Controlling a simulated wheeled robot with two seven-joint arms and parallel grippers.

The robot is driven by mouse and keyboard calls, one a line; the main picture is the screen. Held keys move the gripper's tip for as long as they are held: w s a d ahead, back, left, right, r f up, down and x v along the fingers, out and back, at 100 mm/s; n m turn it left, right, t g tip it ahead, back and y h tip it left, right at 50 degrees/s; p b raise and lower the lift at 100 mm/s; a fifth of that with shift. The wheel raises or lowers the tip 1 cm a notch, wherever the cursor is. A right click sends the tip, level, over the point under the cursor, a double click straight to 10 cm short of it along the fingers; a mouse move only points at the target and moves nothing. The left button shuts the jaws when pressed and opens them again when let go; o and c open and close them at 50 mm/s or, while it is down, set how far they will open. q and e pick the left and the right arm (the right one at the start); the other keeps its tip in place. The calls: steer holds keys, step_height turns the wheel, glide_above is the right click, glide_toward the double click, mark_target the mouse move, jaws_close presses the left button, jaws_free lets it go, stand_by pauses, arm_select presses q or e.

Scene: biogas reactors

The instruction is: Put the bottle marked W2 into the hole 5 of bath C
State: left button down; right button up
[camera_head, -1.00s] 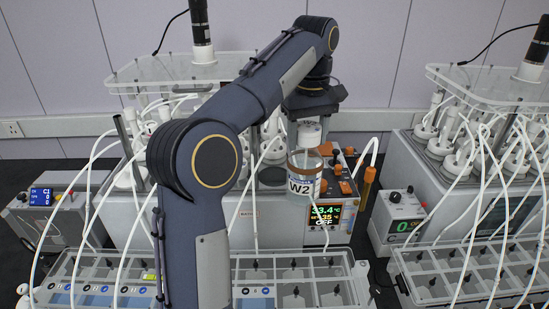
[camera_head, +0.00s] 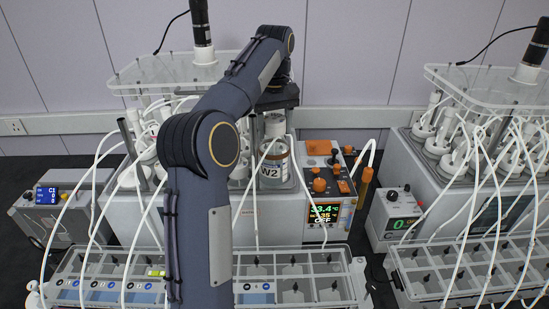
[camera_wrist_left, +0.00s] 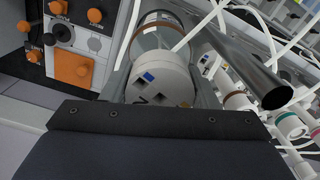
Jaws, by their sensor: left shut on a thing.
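The bottle marked W2 (camera_head: 273,165) is clear glass with a white label. It hangs upright at the front right part of the water bath (camera_head: 228,211) in the head view. I cannot tell whether its base is inside a hole. My left gripper (camera_head: 274,124) is shut around its top from above. In the left wrist view, the bottle's pale cap (camera_wrist_left: 161,78) sits between the fingers of my left gripper (camera_wrist_left: 163,62). No hole number is readable. The hole under the bottle is hidden. My right gripper is not in view.
An orange-knobbed control panel with a display (camera_head: 324,214) stands right of the bottle. White tubes and other bottles crowd the bath on the left. A compartment tray (camera_head: 290,262) lies in front. A second bath (camera_head: 412,170) stands at the right. A metal tube (camera_wrist_left: 255,75) passes close by the bottle.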

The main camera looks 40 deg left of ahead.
mark_target(275, 158)
arm_select(q)
step_height(275, 158, down, 6)
steer(key=shift+b, duration=0.35)
steer(key=shift+f, duration=0.4)
step_height(275, 158, down, 4)
steer(key=b, duration=0.3)
steer(key=shift+r+b, duration=0.25)
steer(key=shift+b, duration=0.1)
steer(key=shift+r, duration=0.1)
